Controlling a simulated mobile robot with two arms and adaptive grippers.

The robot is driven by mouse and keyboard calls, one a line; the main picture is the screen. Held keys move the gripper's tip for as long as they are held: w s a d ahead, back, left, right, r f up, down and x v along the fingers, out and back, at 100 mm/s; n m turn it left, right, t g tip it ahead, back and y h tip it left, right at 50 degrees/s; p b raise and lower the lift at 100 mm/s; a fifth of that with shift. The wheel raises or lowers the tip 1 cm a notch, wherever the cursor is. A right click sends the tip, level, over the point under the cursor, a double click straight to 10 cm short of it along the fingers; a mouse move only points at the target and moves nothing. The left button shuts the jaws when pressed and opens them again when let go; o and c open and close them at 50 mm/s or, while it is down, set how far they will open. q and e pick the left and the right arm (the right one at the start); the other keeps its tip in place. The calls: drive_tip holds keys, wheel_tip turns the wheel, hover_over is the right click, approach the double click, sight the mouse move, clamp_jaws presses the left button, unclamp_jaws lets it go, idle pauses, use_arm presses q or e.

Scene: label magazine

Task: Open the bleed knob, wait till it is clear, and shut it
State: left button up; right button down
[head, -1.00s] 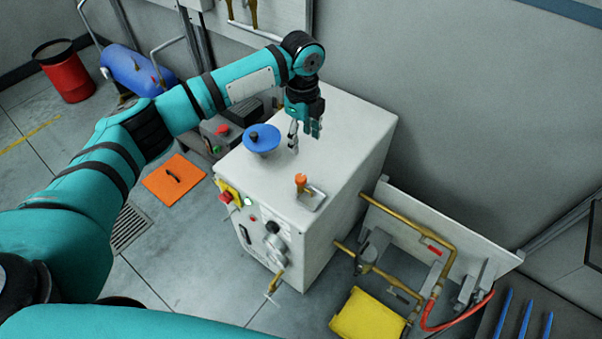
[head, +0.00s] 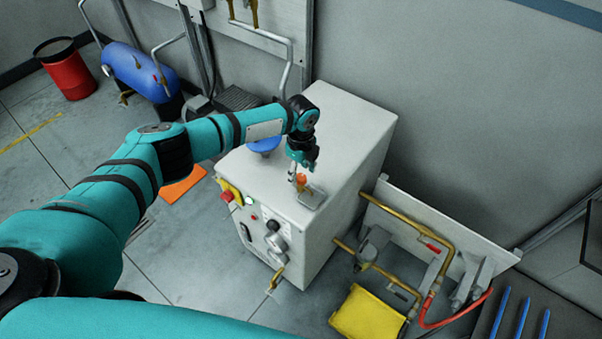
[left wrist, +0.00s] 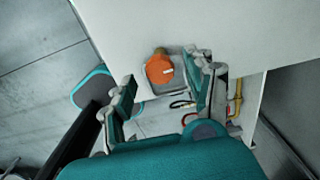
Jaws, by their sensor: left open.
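An orange knob (head: 301,180), seemingly the bleed knob, stands on a small metal plate on top of the white cabinet (head: 345,130). In the left wrist view the orange knob (left wrist: 160,69) shows from above with a small pale mark, on its grey plate beside the cabinet's edge. My left gripper (head: 302,178) points down at the knob. My right gripper is not in view.
A blue dish (head: 264,145) on the cabinet is partly behind my left arm. The cabinet front carries a red button (head: 227,196) and dials. Brass pipes (head: 420,222) and a yellow box (head: 361,314) are at the right. The cabinet's back top is clear.

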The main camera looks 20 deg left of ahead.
use_arm(q)
drive_tip(key=shift+f, duration=0.9)
drive_tip(key=shift+c, duration=0.3)
clamp_jaws()
